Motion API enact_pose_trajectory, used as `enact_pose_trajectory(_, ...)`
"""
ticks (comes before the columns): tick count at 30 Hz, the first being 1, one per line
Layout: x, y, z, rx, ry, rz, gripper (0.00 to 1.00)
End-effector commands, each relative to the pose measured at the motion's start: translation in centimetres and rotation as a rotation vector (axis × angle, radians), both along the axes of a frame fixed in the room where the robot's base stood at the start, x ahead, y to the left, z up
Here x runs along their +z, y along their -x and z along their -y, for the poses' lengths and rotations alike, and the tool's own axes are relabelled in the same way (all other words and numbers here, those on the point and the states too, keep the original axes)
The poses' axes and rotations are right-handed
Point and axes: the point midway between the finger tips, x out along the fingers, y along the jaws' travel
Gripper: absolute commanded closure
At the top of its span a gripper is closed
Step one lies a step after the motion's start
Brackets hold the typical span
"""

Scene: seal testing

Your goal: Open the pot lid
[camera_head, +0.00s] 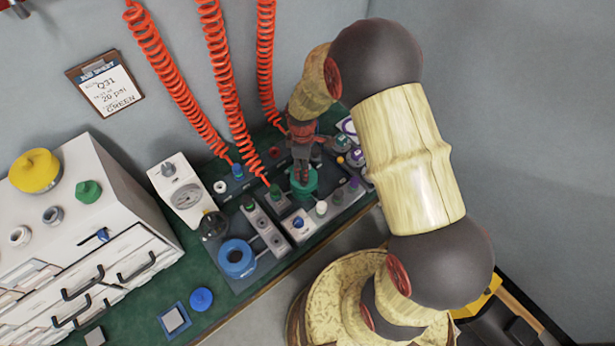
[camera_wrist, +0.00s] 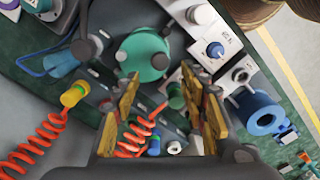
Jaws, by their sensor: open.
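A green round pot lid (camera_head: 303,186) with a small knob sits in the station on the bench, just below my gripper (camera_head: 301,172). In the wrist view the lid (camera_wrist: 141,50) lies ahead of the fingertips, a little left of centre, with its knob facing me. My gripper (camera_wrist: 160,78) is open, its two yellow-and-dark fingers apart with nothing held between them. The fingers appear apart from the lid, though the exact gap is hard to tell. My arm hides part of the bench to the right in the head view.
Orange coiled hoses (camera_head: 220,85) hang down to fittings behind the lid. A blue ring-shaped pot (camera_head: 237,271) and a blue disc (camera_head: 201,299) are at the front left. A white drawer cabinet (camera_head: 110,255) stands left. Valves and knobs crowd around the lid.

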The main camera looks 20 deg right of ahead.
Motion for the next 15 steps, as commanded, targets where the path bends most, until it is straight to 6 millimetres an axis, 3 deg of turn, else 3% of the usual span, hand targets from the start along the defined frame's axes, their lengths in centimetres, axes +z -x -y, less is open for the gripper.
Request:
enact_pose_trajectory(8, -1.7, 0.0, 0.0, 0.021, 0.000, -0.001, 0.57)
enact_pose_trajectory(15, -5.3, 0.1, 0.0, 0.019, 0.000, -0.002, 0.57)
